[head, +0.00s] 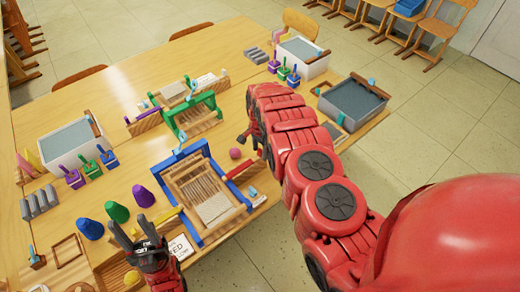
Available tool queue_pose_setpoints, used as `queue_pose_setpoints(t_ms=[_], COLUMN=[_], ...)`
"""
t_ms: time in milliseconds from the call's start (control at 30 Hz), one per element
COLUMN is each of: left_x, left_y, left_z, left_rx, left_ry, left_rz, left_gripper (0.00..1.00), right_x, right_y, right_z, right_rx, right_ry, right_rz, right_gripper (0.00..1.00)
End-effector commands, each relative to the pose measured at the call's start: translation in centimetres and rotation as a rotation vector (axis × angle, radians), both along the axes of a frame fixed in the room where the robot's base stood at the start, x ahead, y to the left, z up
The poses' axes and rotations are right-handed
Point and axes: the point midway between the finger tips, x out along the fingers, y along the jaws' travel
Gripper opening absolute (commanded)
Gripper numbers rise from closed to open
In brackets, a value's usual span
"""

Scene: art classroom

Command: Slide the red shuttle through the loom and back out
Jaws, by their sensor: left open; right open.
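The blue-framed loom (205,237) stands on the table in the middle of the head view, with brown threads and a pale woven patch. The red shuttle (239,170) appears as a red bar at the loom's right side; I cannot tell if it touches the frame. My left gripper (128,231) is open and empty, left of the loom near the table's front edge. My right gripper (247,128) is beyond the red shuttle, partly hidden by its own arm; it is open, with nothing visible in it.
A green loom (195,121) stands further back. Blue (90,229), green (117,211) and purple (143,196) cones stand left. A white card (181,249) lies in front.

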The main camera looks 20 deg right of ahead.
Motion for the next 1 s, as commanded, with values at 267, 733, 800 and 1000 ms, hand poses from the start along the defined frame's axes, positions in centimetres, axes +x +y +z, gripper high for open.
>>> queue_pose_setpoints(t_ms=[267, 733, 800, 1000], left_x=[0.0, 0.01, 0.0, 0.0], left_y=[0.0, 0.0, 0.0, 0.0], left_z=[-0.01, -0.01, -0.01, -0.01], left_rx=[0.0, 0.0, 0.0, 0.0], left_ry=[0.0, 0.0, 0.0, 0.0], left_rz=[0.0, 0.0, 0.0, 0.0], left_gripper=[0.5, 0.5, 0.5, 0.5], right_x=[0.0, -0.01, -0.01, -0.02], right_y=[0.01, 0.02, 0.02, 0.02], right_z=[-0.01, 0.01, 0.01, 0.0], right_rx=[0.001, 0.001, 0.001, 0.001], right_ry=[0.0, 0.0, 0.0, 0.001], right_rz=[0.0, 0.0, 0.0, 0.0], right_gripper=[0.48, 0.0, 0.0, 0.0])
